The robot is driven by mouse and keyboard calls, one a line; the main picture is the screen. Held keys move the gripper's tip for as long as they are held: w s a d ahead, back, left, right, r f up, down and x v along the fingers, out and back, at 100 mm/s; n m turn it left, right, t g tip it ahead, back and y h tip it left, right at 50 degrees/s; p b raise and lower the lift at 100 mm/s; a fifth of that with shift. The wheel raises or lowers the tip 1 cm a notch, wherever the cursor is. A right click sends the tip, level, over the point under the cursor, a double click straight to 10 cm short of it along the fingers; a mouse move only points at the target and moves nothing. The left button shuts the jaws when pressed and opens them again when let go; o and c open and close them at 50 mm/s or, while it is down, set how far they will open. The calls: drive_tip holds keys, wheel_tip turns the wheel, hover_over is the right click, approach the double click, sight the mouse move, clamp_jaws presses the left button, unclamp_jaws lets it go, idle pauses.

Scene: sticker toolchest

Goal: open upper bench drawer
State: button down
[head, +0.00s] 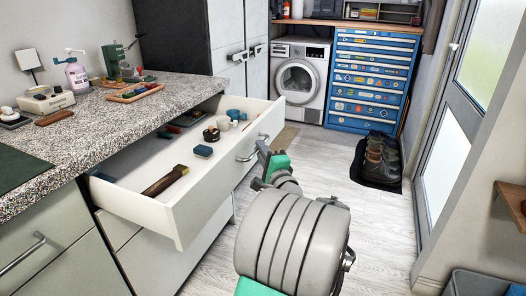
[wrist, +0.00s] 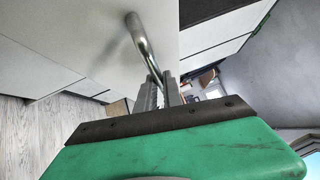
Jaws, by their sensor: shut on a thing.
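The upper bench drawer (head: 214,190) is pulled well out from under the speckled countertop. Its white front panel (wrist: 85,45) fills the upper left of the wrist view. The curved metal drawer handle (head: 245,157) is on that front. In the wrist view the handle (wrist: 141,40) runs down between the finger tips. My gripper (head: 262,147) is at the handle's far end, in front of the drawer. In the wrist view my gripper (wrist: 162,82) is shut on the handle. The exact contact is small and partly hidden.
The drawer holds a brush (head: 165,181), a blue block (head: 203,151) and several other small items. The countertop (head: 85,125) carries tools and bottles. A washing machine (head: 299,80), a blue tool chest (head: 369,80) and a shoe tray (head: 374,178) stand beyond.

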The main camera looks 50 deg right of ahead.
idle(0.3)
drive_tip(key=c, duration=1.5)
unclamp_jaws()
drive_tip(key=v, duration=0.8)
drive_tip(key=shift+p, duration=0.35)
drive_tip(key=shift+r, duration=0.1)
